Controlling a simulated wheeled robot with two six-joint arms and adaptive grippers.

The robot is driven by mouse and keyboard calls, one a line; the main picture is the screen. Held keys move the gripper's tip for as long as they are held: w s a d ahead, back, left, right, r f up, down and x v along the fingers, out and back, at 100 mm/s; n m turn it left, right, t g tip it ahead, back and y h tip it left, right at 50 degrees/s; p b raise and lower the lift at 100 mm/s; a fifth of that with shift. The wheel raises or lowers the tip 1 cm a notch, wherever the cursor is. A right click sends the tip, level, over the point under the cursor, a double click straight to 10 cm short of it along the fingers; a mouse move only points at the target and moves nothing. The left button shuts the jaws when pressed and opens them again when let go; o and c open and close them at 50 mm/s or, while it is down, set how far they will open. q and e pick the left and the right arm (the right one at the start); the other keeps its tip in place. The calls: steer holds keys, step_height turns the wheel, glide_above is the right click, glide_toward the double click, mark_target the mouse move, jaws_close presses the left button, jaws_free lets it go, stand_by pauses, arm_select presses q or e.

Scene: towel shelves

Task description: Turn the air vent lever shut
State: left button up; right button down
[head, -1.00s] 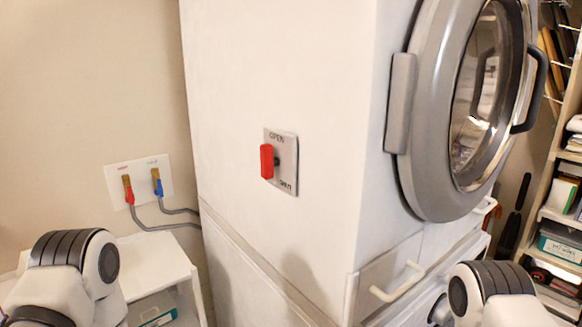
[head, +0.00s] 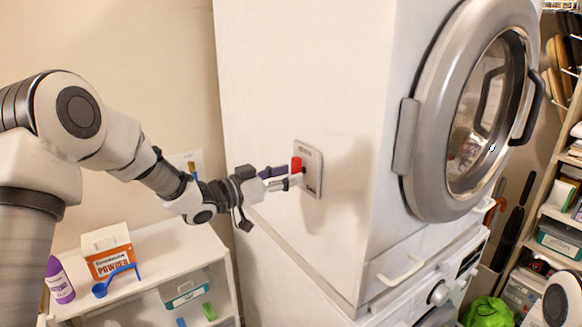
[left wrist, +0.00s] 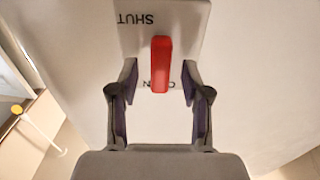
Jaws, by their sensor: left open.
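The red air vent lever (head: 296,164) stands out from a pale plate (head: 312,160) on the side of the white machine. In the left wrist view the lever (left wrist: 160,63) is upright in the picture, its lower end covering part of the OPEN label. The SHUT label is at the upper left of the plate (left wrist: 190,18) there. My left gripper (head: 290,176) is at the plate, open. In the left wrist view its fingers (left wrist: 158,85) are spread on either side of the lever's lower end, with gaps at both sides. My right gripper is out of view.
The white machine (head: 290,60) has a round grey door (head: 427,130) at right. A white shelf (head: 170,245) at lower left holds a powder box (head: 108,262), a blue scoop (head: 100,290) and a purple bottle (head: 60,282). A stocked rack (head: 560,200) stands at far right.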

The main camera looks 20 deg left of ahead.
arm_select(q)
steer(key=shift+w+d+r, duration=0.1)
steer(key=shift+w+d, duration=0.15)
steer(key=shift+d, duration=0.15)
steer(key=shift+w+a+f, duration=0.2)
steer(key=c, duration=0.5)
jaws_close()
steer(key=shift+d+r, duration=0.1)
